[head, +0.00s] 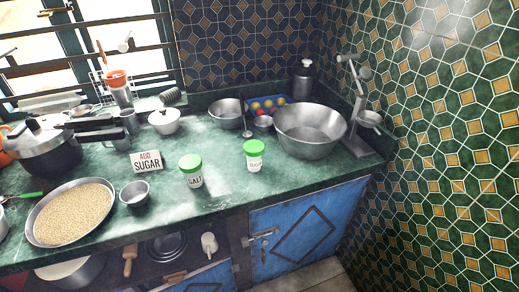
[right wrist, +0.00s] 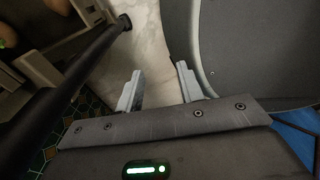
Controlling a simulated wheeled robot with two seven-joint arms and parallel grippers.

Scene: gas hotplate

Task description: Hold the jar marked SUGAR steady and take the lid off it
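Two white jars with green lids stand upright on the green counter. The left one (head: 191,172) is marked SALT. The right one (head: 254,156) has a label too small to read surely. Both lids are on. A sign (head: 147,162) behind the jars reads ADD SUGAR. My right gripper (right wrist: 158,78) shows only in the right wrist view; its two fingers are apart with nothing between them, away from the jars. My left gripper is in no view.
A large steel bowl (head: 310,130) stands right of the jars. A small metal cup (head: 134,193) and a wide pan of grain (head: 70,213) lie to the left. The counter (head: 225,190) between and in front of the jars is clear.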

